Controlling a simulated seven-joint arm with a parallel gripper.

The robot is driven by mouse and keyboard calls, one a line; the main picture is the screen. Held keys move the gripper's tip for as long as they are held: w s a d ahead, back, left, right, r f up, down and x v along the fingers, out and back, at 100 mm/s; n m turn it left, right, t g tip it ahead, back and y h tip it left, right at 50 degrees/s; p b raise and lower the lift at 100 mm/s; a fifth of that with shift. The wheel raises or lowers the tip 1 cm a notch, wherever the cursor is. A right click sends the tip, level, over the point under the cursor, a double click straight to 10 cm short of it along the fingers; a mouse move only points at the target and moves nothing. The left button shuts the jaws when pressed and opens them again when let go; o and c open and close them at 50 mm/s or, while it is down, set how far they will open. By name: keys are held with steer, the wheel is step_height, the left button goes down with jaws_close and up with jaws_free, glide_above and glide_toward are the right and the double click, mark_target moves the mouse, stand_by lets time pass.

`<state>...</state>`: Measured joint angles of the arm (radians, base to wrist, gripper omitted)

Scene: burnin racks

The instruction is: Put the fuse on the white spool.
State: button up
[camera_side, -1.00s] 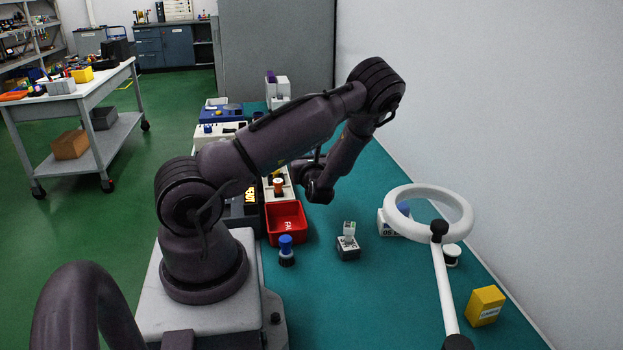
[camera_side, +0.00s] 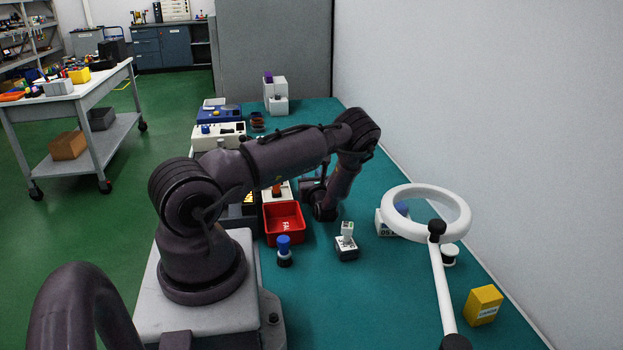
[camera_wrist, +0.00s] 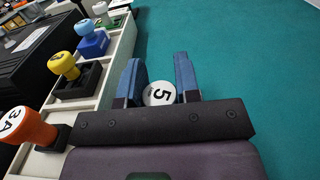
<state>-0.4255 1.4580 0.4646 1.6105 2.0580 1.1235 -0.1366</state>
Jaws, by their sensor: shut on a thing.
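In the wrist view my gripper (camera_wrist: 159,72) is shut, its two blue fingers on either side of a white round-topped fuse (camera_wrist: 159,93) marked "5". The held fuse's lower part is hidden. In the side view my wrist is low over the teal table, right of the white rack, and hides the fingers and fuse. A small white-and-dark round thing (camera_side: 450,254), probably the white spool, stands at the right under the lamp ring, well apart from my gripper.
The white rack (camera_wrist: 32,162) holds orange (camera_wrist: 30,126), yellow (camera_wrist: 64,65) and blue fuses. A red bin (camera_side: 284,238), a blue-topped piece (camera_side: 284,251), a dark-based white block (camera_side: 347,243) and a yellow box (camera_side: 484,305) stand nearer. The white ring lamp (camera_side: 437,232) overhangs the right side.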

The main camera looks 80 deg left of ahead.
steer(key=shift+f, duration=0.15)
steer(key=o, duration=0.9)
